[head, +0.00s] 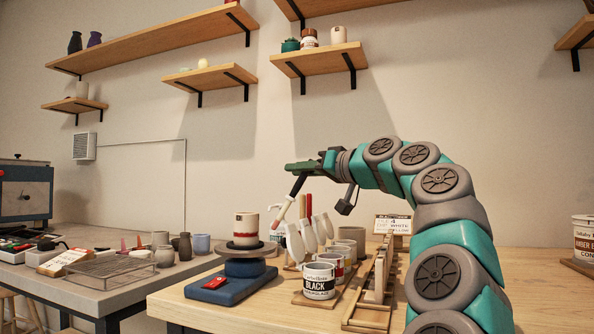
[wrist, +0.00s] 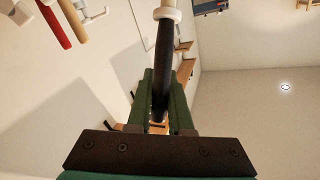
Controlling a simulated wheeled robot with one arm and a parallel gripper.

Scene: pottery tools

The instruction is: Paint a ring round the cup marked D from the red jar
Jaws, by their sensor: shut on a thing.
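My gripper (head: 300,168) is shut on a brush, above and to the right of the turntable. The brush has a dark handle (head: 298,186) and a pale collar, and its lower end slants down to the left. In the wrist view the dark handle (wrist: 161,75) runs between the green fingers (wrist: 161,105). A pale cup (head: 247,226) stands upright on the turntable (head: 247,250), with a red band low on its side. I cannot read a letter on it. A jar with a red patch (head: 337,264) stands partly hidden behind the black jar (head: 318,282).
A grey table (head: 110,297) at left carries a wire rack and pots.

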